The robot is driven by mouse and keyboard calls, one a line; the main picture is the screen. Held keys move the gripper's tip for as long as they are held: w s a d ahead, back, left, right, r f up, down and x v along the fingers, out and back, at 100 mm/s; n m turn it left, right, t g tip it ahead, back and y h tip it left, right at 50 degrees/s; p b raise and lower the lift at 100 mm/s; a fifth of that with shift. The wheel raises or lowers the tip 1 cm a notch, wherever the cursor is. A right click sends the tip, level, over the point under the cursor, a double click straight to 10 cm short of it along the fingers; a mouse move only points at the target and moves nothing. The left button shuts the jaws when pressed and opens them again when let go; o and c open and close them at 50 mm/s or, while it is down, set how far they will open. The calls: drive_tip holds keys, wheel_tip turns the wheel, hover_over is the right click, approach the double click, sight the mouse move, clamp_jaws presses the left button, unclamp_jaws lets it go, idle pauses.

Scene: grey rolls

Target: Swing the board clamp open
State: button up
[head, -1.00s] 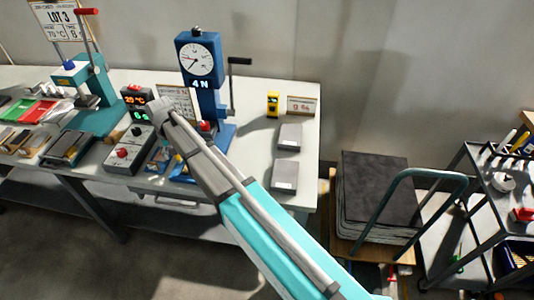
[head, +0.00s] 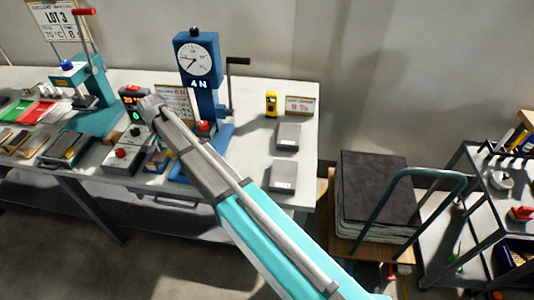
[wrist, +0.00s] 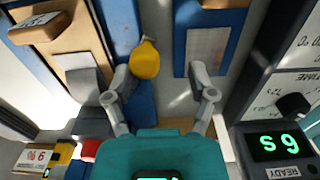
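In the wrist view my gripper (wrist: 160,95) is open, its two grey fingers apart with nothing between the tips. A yellow rounded knob (wrist: 146,58) lies just beyond and between the fingers, nearer the left one, apart from both as far as I can tell. It sits by a blue bar (wrist: 118,28); this looks like part of the board clamp, but the clamp's full shape is unclear. A blue-framed board with a grey panel (wrist: 208,50) lies to its right. In the head view my arm hides the gripper and the knob.
The blue dial press (head: 197,75) with a side lever stands just behind my arm.

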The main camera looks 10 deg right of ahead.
drive_tip(key=m, duration=0.1)
drive_tip(key=w+m, duration=0.1)
drive_tip(key=m, duration=0.1)
drive_tip(key=w+m, duration=0.1)
drive_tip(key=m, duration=0.1)
drive_tip(key=shift+w+a, duration=0.25)
drive_tip(key=shift+r+m+p, duration=0.25)
drive_tip(key=shift+m+p, duration=0.05)
drive_tip(key=shift+m, duration=0.1)
wheel_tip(320, 180, up, 14)
drive_tip(key=p, duration=1.4)
drive_tip(key=s+d+f+n+b, duration=0.3)
drive_tip(key=s+d, duration=0.2)
drive_tip(key=d, duration=0.6)
drive_tip(key=s+d+f+n+b, duration=0.2)
drive_tip(key=s+d, duration=0.4)
drive_tip(key=d, duration=0.5)
drive_tip(key=s+d+f+n+b, duration=0.3)
drive_tip(key=s+d, duration=0.3)
drive_tip(key=d, duration=0.5)
drive_tip(key=shift+d+f+n+b, duration=0.3)
drive_tip(key=shift+d+f+b, duration=0.05)
drive_tip(key=shift+f+b, duration=0.25)
